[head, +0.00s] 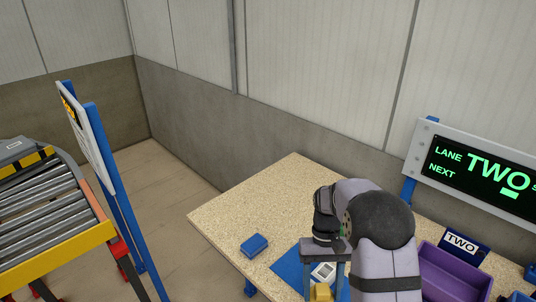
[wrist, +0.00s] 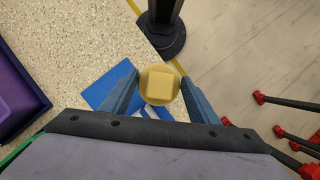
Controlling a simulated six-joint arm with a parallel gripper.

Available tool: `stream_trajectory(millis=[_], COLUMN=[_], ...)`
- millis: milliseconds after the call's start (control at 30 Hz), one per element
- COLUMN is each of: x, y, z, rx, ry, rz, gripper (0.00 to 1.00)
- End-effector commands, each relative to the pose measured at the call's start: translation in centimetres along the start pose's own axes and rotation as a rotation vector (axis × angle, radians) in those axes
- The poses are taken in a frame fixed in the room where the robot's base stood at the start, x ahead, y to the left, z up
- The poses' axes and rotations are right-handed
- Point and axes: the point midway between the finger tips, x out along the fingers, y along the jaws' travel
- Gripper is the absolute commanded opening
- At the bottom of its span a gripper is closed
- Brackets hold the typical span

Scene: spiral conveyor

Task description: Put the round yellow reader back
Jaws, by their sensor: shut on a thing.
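The round yellow reader (wrist: 159,83) is between the two blue fingers of my gripper (wrist: 159,82) in the wrist view. It has a square raised block on its face. In the head view the yellow reader (head: 322,292) shows low between the fingers of my gripper (head: 323,290), near the bottom edge. My gripper is shut on it. A blue mat (head: 289,268) lies on the speckled table under and beside my gripper; part of it is hidden. A white item with a grey face (head: 323,271) shows on the mat behind the reader. I cannot tell the reader's height above the table.
A small blue box (head: 254,245) lies left of the mat. A purple bin (head: 455,272) and a sign reading TWO (head: 462,243) stand to the right. A lane display (head: 480,172) is behind them. The table (head: 290,185) is bare toward the back. A roller conveyor (head: 45,215) stands at left.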

Motion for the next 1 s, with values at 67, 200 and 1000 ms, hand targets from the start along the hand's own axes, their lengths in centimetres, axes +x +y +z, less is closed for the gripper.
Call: stream_trajectory(millis=[67, 200, 1000], x=[0.6, 0.6, 3.5], y=[0.3, 0.4, 17.3], z=[-0.2, -0.2, 2.8], rx=[0.005, 0.008, 0.445], ry=[0.001, 0.001, 0.002], rz=[-0.002, -0.003, -0.184], gripper=[0.37, 0.37, 0.37])
